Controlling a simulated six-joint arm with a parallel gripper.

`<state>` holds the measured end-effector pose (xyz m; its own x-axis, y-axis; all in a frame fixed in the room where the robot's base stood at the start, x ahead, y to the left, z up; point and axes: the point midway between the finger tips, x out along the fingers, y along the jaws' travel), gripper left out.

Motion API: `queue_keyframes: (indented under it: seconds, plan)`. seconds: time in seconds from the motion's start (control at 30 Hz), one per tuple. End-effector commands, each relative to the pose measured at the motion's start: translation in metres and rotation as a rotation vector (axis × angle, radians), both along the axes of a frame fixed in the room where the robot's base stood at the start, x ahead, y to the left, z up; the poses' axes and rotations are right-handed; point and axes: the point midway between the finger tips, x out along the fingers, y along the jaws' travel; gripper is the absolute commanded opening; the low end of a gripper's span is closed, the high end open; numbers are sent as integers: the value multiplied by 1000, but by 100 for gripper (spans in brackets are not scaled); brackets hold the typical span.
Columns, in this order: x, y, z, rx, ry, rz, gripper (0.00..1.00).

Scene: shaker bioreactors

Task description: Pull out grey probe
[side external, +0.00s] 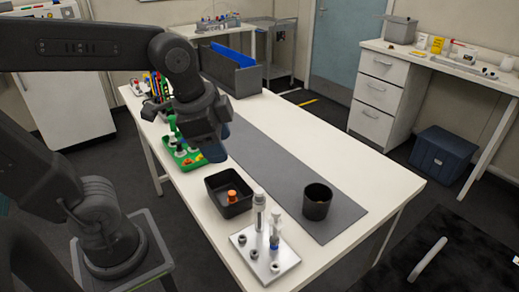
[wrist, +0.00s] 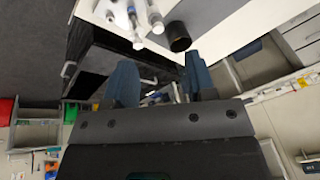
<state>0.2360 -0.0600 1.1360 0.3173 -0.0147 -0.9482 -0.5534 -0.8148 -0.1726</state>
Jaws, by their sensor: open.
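A metal plate (side external: 285,262) with several holes stands near the front end of the white table. Two upright probes stand in it: a grey probe (side external: 259,208) and a paler, blue-grey one (side external: 275,232) beside it. Which of the two the task means is not certain. The probes also show at the top of the wrist view, one (wrist: 134,27) left of the other (wrist: 155,17). My gripper (wrist: 160,84) is open, with two blue fingers apart and nothing held. In the side view my gripper (side external: 215,148) is above the table, behind and left of the plate, away from both probes.
A black tray (side external: 213,183) with an orange-capped item (side external: 232,196) sits behind the plate. A black cup (side external: 317,201) stands to the right on a grey mat (side external: 280,160). A green tray (side external: 178,158) is farther back. The mat's middle is clear.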

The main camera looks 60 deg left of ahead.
Motion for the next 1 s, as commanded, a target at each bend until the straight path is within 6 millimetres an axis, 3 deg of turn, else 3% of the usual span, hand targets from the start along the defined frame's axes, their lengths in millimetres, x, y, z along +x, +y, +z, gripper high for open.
queue_keyframes:
  seconds: [0.2,0.43,0.73,1.0]
  plan:
    - [39,-15,2,147,160,-608,50]
    - [65,-28,-3,200,256,-1073,50]
    - [71,-31,-16,207,277,-1207,50]
    - [70,-31,-63,206,279,-1203,50]
